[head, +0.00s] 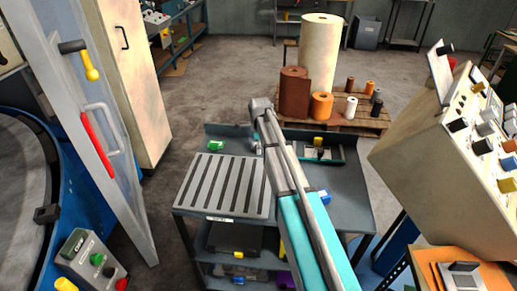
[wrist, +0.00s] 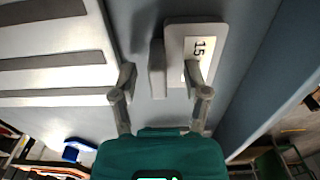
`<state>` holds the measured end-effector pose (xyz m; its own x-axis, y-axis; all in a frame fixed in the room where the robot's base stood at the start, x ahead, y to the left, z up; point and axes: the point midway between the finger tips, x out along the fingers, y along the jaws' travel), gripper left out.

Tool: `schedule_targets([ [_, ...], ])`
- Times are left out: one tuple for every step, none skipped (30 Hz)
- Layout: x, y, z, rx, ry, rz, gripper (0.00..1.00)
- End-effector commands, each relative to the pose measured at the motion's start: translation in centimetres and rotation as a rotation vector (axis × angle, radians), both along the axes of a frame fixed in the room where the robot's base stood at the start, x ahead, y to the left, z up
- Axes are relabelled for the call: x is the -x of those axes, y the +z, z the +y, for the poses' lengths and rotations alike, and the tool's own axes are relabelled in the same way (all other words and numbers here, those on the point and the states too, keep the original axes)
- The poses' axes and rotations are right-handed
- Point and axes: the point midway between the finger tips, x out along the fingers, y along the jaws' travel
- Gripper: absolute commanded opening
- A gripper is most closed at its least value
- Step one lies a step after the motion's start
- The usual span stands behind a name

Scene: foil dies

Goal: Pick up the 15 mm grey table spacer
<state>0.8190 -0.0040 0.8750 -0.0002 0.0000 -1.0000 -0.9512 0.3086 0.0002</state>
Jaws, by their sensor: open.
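The grey table spacer (wrist: 175,40) shows in the wrist view as a flat pale plate with a white label reading 15 and a raised grey grip (wrist: 157,68) along its left side. It lies on the blue-grey cart top beside the slotted plate. My gripper (wrist: 160,77) is open, with one finger to the left of the raised grip and the other over the label side. Nothing is held, and I cannot tell whether the fingers touch it. In the head view my arm hides most of this spot.
The slotted pale plate (head: 222,184) covers the left of the cart top, with a green item (head: 215,146) behind it. A tray (head: 322,154) and a blue item (head: 324,197) lie to the right. A raised edge (wrist: 250,75) borders the cart top.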

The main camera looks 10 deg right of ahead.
Motion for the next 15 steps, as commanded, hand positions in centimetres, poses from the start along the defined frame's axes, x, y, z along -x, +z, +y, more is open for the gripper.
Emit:
schedule_targets([
  [0.01,0.0,0.01,0.0,0.0,0.0,0.6],
  [0.01,0.0,0.01,0.0,0.0,0.0,0.6],
  [0.0,0.0,0.02,0.0,0.0,0.0,0.6],
  [0.0,0.0,0.02,0.0,0.0,0.0,0.6],
  [0.0,0.0,0.02,0.0,0.0,0.0,0.6],
  [0.0,0.0,0.03,0.0,0.0,0.0,0.53],
  [0.0,0.0,0.03,0.0,0.0,0.0,0.47],
  [0.0,0.0,0.03,0.0,0.0,0.0,0.41],
  [0.0,0.0,0.03,0.0,0.0,0.0,0.34],
  [0.0,0.0,0.03,0.0,0.0,0.0,0.28],
  [0.0,0.0,0.03,0.0,0.0,0.0,0.23],
  [0.01,0.0,0.04,0.0,0.001,0.0,0.15],
  [0.01,0.0,0.04,0.0,0.001,0.0,0.1],
  [0.02,-0.01,0.05,0.0,0.001,0.0,0.04],
  [0.01,-0.01,0.04,0.0,0.001,0.0,0.0],
])
